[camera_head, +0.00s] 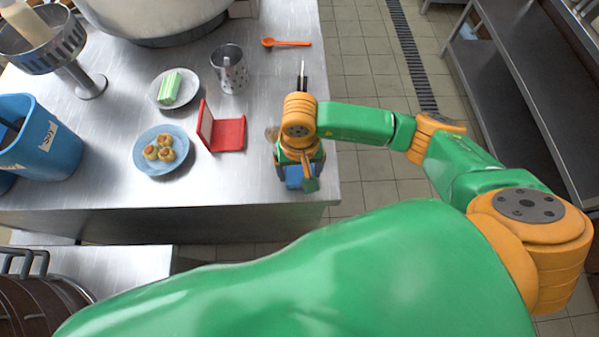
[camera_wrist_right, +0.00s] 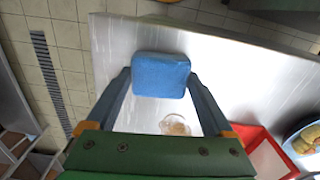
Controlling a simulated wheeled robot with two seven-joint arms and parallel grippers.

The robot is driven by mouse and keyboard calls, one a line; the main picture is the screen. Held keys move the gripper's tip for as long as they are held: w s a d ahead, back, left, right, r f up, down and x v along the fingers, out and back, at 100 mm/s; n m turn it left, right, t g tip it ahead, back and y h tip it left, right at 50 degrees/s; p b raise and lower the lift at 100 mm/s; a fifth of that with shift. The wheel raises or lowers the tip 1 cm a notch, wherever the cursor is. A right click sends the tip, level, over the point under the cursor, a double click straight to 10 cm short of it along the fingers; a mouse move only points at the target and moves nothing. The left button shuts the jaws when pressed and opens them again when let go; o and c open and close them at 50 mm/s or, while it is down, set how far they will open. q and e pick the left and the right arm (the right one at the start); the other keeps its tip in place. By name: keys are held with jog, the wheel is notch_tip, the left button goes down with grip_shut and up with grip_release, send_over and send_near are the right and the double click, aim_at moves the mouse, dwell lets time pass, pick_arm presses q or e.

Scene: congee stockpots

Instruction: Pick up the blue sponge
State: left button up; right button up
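The blue sponge (camera_wrist_right: 161,75) lies on the steel counter near its front right corner. In the wrist view it shows between and just beyond the fingertips of my right gripper (camera_wrist_right: 159,78), with the fingers spread about as wide as the sponge. No clear grip on it shows. In the head view my right gripper (camera_head: 300,180) points down over the sponge (camera_head: 294,176), hiding part of it. My left gripper is not in view.
A small clear glass (camera_wrist_right: 175,126) stands close to the gripper. A red open case (camera_head: 222,134), a blue plate of buns (camera_head: 143,161), a perforated steel cup (camera_head: 231,72) and an orange spoon (camera_head: 286,42) are on the counter (camera_head: 110,120). The counter edge is close to the sponge.

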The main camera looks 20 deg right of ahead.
aim_at(299, 173)
jog(key=shift+c, duration=0.7)
jog(key=shift+w+r, duration=0.1)
jog(key=shift+r, duration=0.25)
notch_tip(299, 173, up, 3)
jog(key=p, duration=0.3)
jog(key=shift+r, duration=0.2)
jog(key=s+r+p, duration=0.1)
jog(key=s+d+r+p, duration=0.1)
jog(key=r+p, duration=0.1)
jog(key=s+r+p, duration=0.1)
jog(key=shift+d+r, duration=0.25)
jog(key=shift+r, duration=0.1)
jog(key=s+d+r+p, duration=0.4)
jog(key=s+p, duration=0.2)
jog(key=s, duration=0.3)
jog(key=shift+s+d, duration=0.3)
jog(key=shift+s, duration=0.05)
jog(key=shift+r, duration=0.1)
